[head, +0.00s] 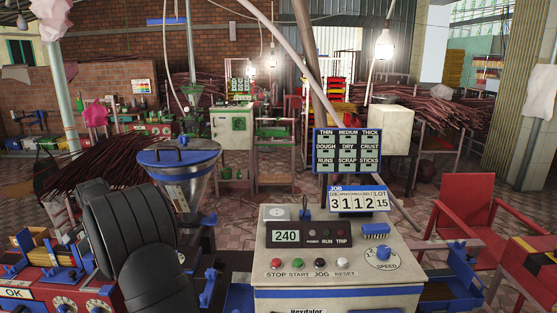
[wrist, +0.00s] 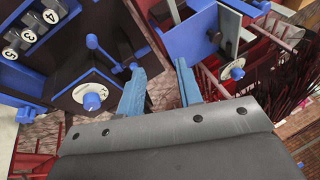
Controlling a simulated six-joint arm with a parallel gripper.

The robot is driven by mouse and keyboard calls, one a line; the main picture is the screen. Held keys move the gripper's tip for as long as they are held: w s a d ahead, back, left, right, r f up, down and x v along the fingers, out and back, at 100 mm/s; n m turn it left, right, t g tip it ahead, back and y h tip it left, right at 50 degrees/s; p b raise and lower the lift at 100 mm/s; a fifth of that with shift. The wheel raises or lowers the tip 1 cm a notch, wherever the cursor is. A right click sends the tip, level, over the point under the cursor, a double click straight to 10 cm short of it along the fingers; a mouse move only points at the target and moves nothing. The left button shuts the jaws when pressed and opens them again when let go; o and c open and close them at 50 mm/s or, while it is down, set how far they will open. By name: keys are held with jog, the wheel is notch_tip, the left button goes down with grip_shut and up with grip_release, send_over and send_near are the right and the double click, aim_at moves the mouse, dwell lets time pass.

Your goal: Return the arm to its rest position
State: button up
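My gripper (wrist: 160,68) shows in the wrist view as two light blue fingers that stand apart. The gap between them is empty, with floor tiles behind it. Blue and dark machine parts with a white dial (wrist: 92,96) lie beyond the left finger. A blue plate (wrist: 192,38) lies beyond the right finger. I cannot tell how far the fingers are from these parts. In the head view my black arm stands at the lower left, in front of the red machine and left of the hopper. My fingers cannot be made out there.
A control console (head: 338,250) with buttons and a 240 display stands at front centre. A steel hopper with a blue rim (head: 180,158) stands left of it. A red machine (head: 35,265) is at far left, a red chair (head: 470,225) at right. Tiled floor lies behind.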

jog(key=shift+s+d+f+m+t+y, duration=0.1)
jog(key=shift+s+f+m+t+y, duration=0.35)
jog(key=shift+s+m+y, duration=0.5)
jog(key=shift+s+f+m+t+y, duration=0.25)
jog(key=shift+s+f+m+y, duration=0.4)
jog(key=shift+y, duration=0.5)
jog(key=shift+r, duration=0.1)
